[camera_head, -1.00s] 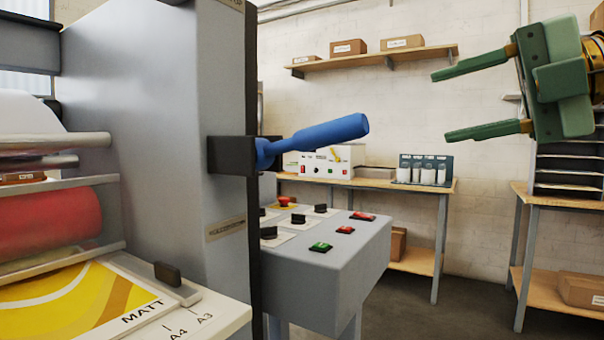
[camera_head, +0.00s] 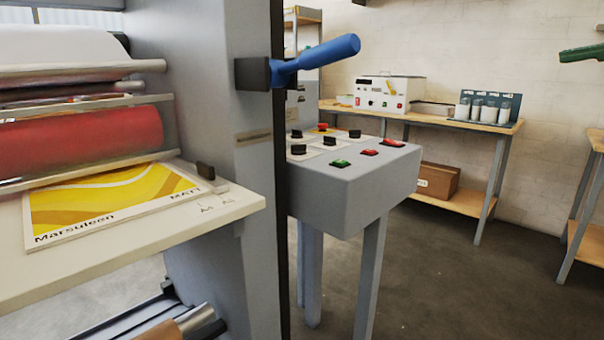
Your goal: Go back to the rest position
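The roll laminator (camera_head: 215,60) stands at the left, with a red roller (camera_head: 90,138) and a feed table (camera_head: 130,246) carrying a yellow printed sheet (camera_head: 110,195). Its blue lever handle (camera_head: 318,58) sticks out from the machine's side and points up to the right. My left gripper is not in view.
A grey control panel (camera_head: 350,185) with green and red buttons juts out right of the machine. Behind it a wooden bench (camera_head: 425,115) holds a white device (camera_head: 390,93) and several bottles. A second bench (camera_head: 597,140) stands at the right edge. The floor (camera_head: 470,290) between is clear.

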